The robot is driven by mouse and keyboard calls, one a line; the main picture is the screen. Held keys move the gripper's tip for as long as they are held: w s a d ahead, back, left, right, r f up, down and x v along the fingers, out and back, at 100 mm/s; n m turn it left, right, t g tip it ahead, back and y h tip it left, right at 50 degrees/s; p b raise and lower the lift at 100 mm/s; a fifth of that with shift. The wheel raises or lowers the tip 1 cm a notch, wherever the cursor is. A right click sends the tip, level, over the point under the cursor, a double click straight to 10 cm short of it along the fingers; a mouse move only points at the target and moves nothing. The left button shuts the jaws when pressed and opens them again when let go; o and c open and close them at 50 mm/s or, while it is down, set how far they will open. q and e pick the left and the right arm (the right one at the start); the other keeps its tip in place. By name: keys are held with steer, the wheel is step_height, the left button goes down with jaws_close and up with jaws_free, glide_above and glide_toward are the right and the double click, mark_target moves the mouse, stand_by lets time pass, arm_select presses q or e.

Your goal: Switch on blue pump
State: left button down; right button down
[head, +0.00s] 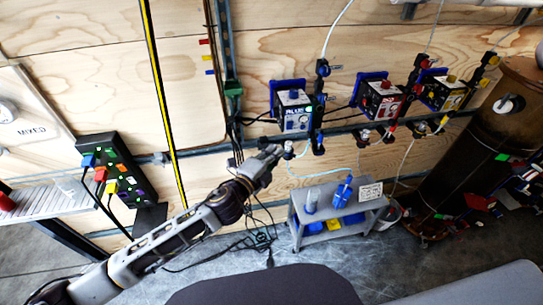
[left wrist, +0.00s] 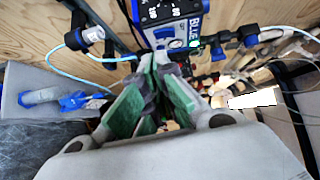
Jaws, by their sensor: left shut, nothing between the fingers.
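The blue pump (head: 292,110) is a white-faced box with a blue frame and the label BLUE, mounted on the plywood wall. A small green light shows on its right side. In the left wrist view the pump's face (left wrist: 160,14) shows at the top, with knobs and a green light near its lower edge. My left gripper (head: 279,150) reaches up from the lower left to just below the pump. Its green-padded fingers (left wrist: 166,66) are shut and empty, just below the pump's lower edge; whether they touch it I cannot tell. My right gripper is not in view.
A red pump (head: 382,103) and a yellow pump (head: 443,93) hang to the right. A grey cart (head: 302,236) with bottles stands below. A black power box (head: 125,165) with coloured plugs is at left. Thin tubes and loose cables hang near the gripper.

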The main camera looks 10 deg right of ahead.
arm_select(q)
steer(key=shift+s+a, duration=0.5)
steer(key=shift+s, duration=0.05)
